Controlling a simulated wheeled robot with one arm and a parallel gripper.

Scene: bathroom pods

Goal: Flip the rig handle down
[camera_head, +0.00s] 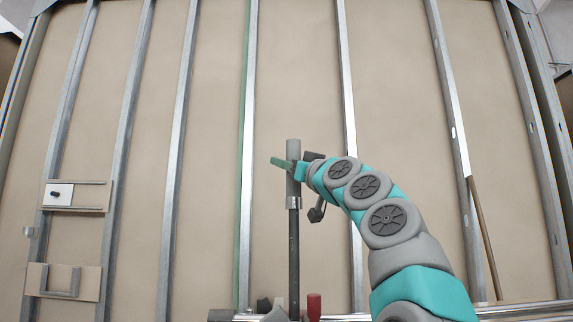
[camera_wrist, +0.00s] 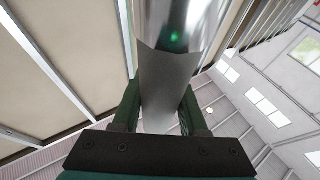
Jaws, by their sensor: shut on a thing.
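The rig handle (camera_head: 293,151) appears to be the grey upper end of an upright bar, in the middle of the head view. A shiny collar sits lower on this bar, above a darker rod (camera_head: 294,250). My gripper (camera_head: 288,166) reaches it from the right, with a green finger showing past the left side of the bar. In the wrist view the grey round handle (camera_wrist: 168,90) fills the space between the green fingers (camera_wrist: 160,108), and my gripper is shut on it. The handle stands upright. Part of the grip is hidden by my wrist.
A beige panel wall (camera_head: 215,130) with metal studs stands behind. A small dark part (camera_head: 316,214) hangs right of the bar. A red piece (camera_head: 314,306) and a horizontal rail (camera_head: 530,311) lie at the bottom. Two bracketed plates (camera_head: 63,282) are at the left.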

